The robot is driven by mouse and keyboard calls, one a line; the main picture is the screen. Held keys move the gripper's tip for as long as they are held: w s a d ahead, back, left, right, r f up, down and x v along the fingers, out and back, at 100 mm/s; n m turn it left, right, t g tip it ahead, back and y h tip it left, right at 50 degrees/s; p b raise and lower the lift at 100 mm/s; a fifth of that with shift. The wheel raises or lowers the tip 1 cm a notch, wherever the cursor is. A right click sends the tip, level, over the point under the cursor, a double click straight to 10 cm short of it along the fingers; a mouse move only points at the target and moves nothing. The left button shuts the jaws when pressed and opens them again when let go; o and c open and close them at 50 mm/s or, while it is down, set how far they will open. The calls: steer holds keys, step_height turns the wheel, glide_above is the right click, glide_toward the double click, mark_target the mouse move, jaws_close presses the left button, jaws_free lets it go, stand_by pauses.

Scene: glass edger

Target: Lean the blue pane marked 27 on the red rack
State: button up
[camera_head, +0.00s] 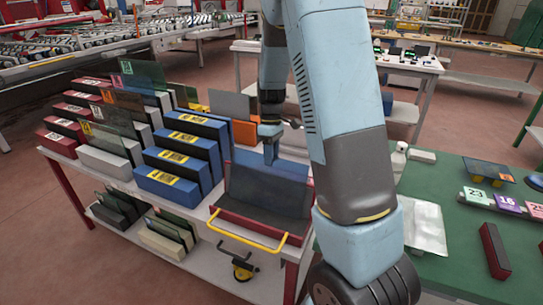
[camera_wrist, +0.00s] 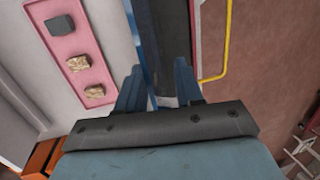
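A dark blue-grey pane (camera_head: 268,190) leans on the red rack (camera_head: 250,222), which has a yellow handle at its front. No number shows on the pane, so I cannot confirm it is 27. My gripper (camera_head: 270,152) points down at the pane's upper part in the head view. In the wrist view my gripper's fingers (camera_wrist: 160,80) stand apart, with a dark strip (camera_wrist: 166,35) and a thin blue edge (camera_wrist: 133,30) running between and beyond them. I see no finger pressed on the pane. Part of the pane's right side is hidden by my arm.
Blue blocks with yellow labels (camera_head: 180,165) stand just left of the rack, with several panes in slots beyond. An orange block (camera_head: 243,132) is behind. A green table (camera_head: 455,235) at right holds numbered tags (camera_head: 507,203). A pink tray (camera_wrist: 75,50) shows in the wrist view.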

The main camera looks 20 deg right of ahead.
steer(key=v, duration=1.3)
steer(key=shift+w+r, duration=0.2)
steer(key=shift+r, duration=0.1)
steer(key=s+a+r+m+t, duration=0.1)
steer(key=s+r+m+t, duration=0.1)
steer(key=s+r, duration=0.4)
steer(key=s+a+r+m+t, duration=0.1)
steer(key=s+r+m+t, duration=0.15)
steer(key=s, duration=0.55)
steer(key=s+a+r+m+t, duration=0.1)
steer(key=s+m+t, duration=0.2)
steer(key=s, duration=1.1)
steer(key=shift+s+a+r+m+h, duration=0.15)
steer(key=shift+s+r+m+h, duration=0.2)
steer(key=shift+m, duration=0.5)
steer(key=shift+t, duration=0.25)
steer(key=shift+c, duration=0.2)
